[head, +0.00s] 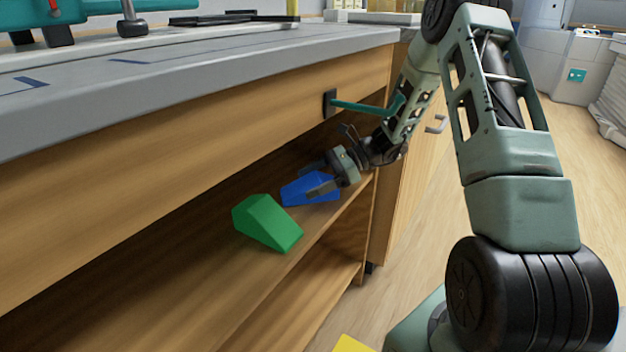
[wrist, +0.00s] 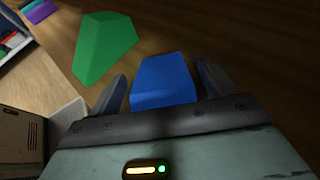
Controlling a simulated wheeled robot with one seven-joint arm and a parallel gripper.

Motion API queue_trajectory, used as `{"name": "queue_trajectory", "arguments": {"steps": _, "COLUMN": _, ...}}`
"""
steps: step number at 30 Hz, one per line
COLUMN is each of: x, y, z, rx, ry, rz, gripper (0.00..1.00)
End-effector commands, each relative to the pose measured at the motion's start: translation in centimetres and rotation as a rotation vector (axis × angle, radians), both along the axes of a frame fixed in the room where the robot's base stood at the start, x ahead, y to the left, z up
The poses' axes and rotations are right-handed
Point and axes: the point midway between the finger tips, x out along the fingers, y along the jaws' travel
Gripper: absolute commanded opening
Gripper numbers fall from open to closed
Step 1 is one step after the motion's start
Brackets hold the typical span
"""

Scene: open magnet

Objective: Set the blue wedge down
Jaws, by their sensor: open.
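The blue wedge (head: 308,188) lies on the wooden shelf (head: 215,245) under the bench top, toward its right end. My gripper (head: 318,178) is at the wedge, with its fingers on either side of it. In the wrist view the blue wedge (wrist: 163,80) sits between the two fingers of my gripper (wrist: 160,88). Dark gaps show between the wedge and both fingers, so the gripper is open around it. The near end of the wedge is hidden by the gripper body.
A green wedge (head: 268,222) lies on the shelf just left of the blue one; it also shows in the wrist view (wrist: 103,46). The bench top (head: 200,85) overhangs the shelf. A teal handle (head: 365,107) sticks out near my arm. The shelf is bare further left.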

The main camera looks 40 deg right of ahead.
Motion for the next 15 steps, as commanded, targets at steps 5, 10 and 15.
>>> {"name": "queue_trajectory", "arguments": {"steps": 5, "x": -0.2, "y": -0.5, "z": 0.7, "rx": 0.000, "ry": -0.001, "rz": -0.002, "gripper": 0.83}}
{"name": "queue_trajectory", "arguments": {"steps": 10, "x": -1.3, "y": -3.0, "z": 2.1, "rx": 0.000, "ry": 0.000, "rz": -0.004, "gripper": 0.83}}
{"name": "queue_trajectory", "arguments": {"steps": 15, "x": -2.8, "y": -6.1, "z": 3.5, "rx": -0.001, "ry": 0.000, "rz": -0.004, "gripper": 0.83}}
